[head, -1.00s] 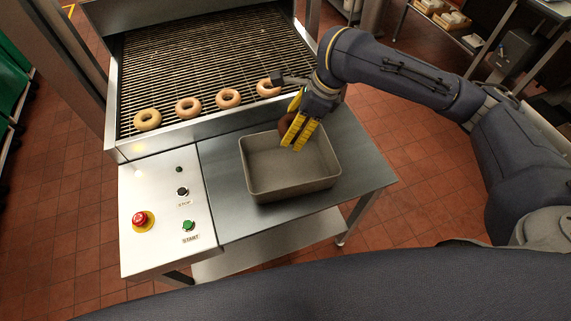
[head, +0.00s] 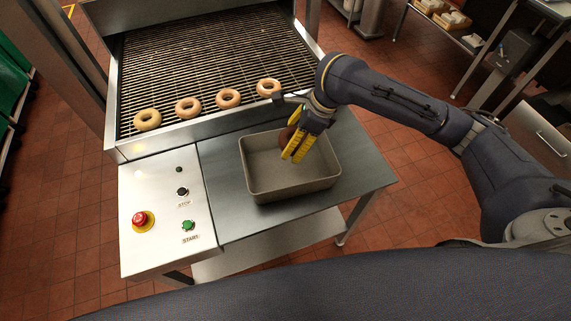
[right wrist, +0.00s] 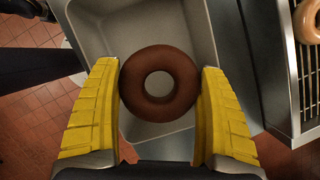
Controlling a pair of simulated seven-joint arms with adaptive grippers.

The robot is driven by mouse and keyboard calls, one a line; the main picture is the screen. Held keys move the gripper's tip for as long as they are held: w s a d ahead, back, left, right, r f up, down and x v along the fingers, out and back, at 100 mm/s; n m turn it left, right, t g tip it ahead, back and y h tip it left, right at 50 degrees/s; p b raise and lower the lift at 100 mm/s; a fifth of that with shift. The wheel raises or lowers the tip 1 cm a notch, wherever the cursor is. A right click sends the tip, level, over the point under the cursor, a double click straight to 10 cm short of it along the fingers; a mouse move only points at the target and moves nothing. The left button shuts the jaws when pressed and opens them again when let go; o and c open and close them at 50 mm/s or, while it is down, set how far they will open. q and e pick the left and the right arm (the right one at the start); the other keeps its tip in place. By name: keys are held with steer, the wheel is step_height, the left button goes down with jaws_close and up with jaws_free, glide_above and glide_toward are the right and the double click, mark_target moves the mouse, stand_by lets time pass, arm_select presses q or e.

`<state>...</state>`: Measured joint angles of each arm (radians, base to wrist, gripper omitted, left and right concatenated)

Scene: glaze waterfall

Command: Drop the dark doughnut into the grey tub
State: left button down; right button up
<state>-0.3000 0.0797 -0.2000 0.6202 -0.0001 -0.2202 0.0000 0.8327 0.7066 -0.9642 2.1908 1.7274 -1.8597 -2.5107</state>
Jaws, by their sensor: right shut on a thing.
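The dark doughnut (right wrist: 160,112) is brown and ring-shaped, held between the two yellow fingers of my right gripper (right wrist: 160,95) in the right wrist view. In the head view my right gripper (head: 295,149) is over the far right part of the grey tub, and the doughnut (head: 286,135) shows only partly behind the fingers. The grey tub (head: 275,190) is an empty, open rectangular pan on the metal side table. It also shows below the doughnut in the right wrist view (right wrist: 200,28). My left gripper is not in view.
Several light doughnuts (head: 228,98) sit in a row at the near end of the wire conveyor (head: 200,50). A white panel with a red stop button (head: 140,219) and a green start button (head: 188,225) is left of the tub. The metal table (head: 365,172) is bare right of the tub.

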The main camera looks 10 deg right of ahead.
steer(key=o, duration=1.1)
steer(key=shift+o, duration=0.2)
steer(key=shift+r, duration=0.15)
steer(key=v, duration=1.1)
steer(key=shift+d+r, duration=0.2)
steer(key=shift+r, duration=0.15)
